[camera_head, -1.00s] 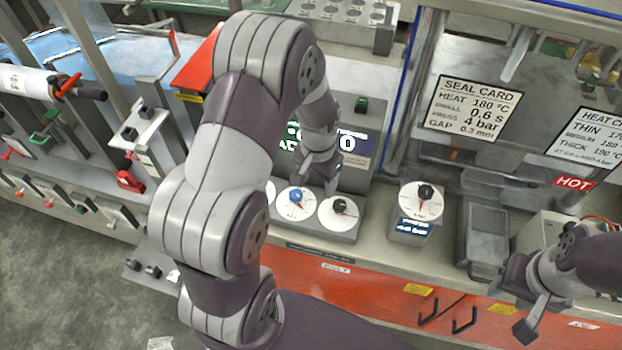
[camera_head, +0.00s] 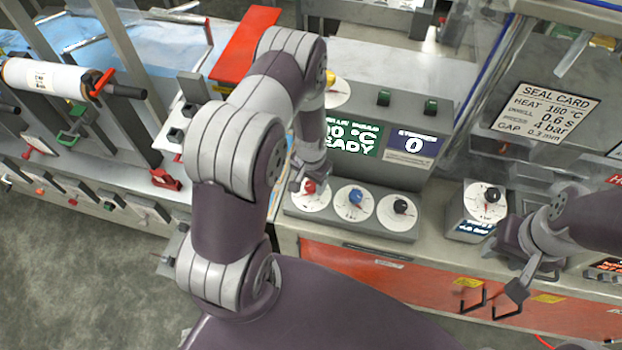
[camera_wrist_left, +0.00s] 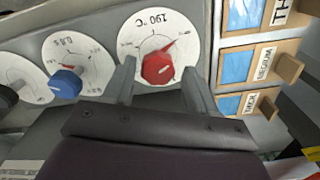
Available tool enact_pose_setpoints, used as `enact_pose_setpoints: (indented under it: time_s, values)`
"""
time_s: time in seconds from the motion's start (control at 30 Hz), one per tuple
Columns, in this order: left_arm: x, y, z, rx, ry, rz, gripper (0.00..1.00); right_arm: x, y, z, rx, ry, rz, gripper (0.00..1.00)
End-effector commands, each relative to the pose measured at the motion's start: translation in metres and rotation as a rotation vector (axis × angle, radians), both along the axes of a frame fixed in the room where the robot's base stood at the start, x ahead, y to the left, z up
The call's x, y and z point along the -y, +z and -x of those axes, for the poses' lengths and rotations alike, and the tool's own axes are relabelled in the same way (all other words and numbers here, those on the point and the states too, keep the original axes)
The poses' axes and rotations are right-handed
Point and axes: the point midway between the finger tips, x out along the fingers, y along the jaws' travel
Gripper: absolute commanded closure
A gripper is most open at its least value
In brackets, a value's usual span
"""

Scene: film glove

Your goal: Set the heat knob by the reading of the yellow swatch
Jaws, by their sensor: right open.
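The red heat knob (camera_head: 309,187) sits on a white dial at the left of the row. In the left wrist view, the red knob (camera_wrist_left: 157,68) lies between my left gripper's fingers (camera_wrist_left: 158,85), and its dial reads 190 °C. The fingers are apart, with gaps beside the knob. My left gripper (camera_head: 312,178) hides part of this dial in the head view. My right gripper (camera_head: 520,285) is open and empty above the front edge. I cannot make out a yellow swatch. The seal card (camera_head: 542,112) reads HEAT 180 °C.
Blue (camera_head: 355,197) and black (camera_head: 400,207) knobs stand to the right of the red one. A green display (camera_head: 360,138), partly hidden, reads READY. A separate dial box (camera_head: 470,215) stands further right. Wooden holders (camera_wrist_left: 262,65) with blue film, labelled MEDIUM and THICK, show beside the dial.

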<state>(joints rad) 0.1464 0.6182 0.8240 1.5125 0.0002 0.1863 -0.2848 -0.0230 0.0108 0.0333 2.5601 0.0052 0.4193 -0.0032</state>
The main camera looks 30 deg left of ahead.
Motion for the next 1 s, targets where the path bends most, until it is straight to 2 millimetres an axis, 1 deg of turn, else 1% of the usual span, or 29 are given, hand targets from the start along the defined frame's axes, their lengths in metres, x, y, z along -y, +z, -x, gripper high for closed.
enact_pose_setpoints:
  time_s: [0.03,0.07,0.1,0.13,0.37,0.57,0.77,1.0]
  values:
    - [0.000,0.000,0.000,0.000,0.000,0.000,0.61,0.000,0.000,0.000,0.000,0.000,0.000,0.57]
    - [0.000,0.000,0.000,0.000,0.000,0.000,0.71,0.000,0.000,0.000,0.000,0.000,0.000,0.57]
    - [0.000,0.000,0.000,0.000,0.000,0.000,0.84,0.000,0.000,0.000,0.000,0.000,0.000,0.57]
    - [0.000,0.000,0.000,0.000,0.000,0.000,0.91,0.000,0.000,0.000,0.000,0.000,0.000,0.57]
    - [0.000,0.001,-0.001,0.002,0.002,0.000,0.91,0.000,0.000,0.000,0.000,0.000,0.000,0.57]
    - [0.000,0.001,-0.001,0.003,0.043,-0.001,0.91,0.000,-0.002,0.000,0.000,0.000,0.000,0.57]
    - [-0.001,0.000,-0.001,0.003,0.159,-0.001,0.91,0.000,-0.007,0.000,0.000,0.000,0.000,0.57]
    - [-0.001,0.001,-0.003,0.005,0.376,0.000,0.91,0.000,-0.015,0.000,0.000,0.000,0.000,0.57]
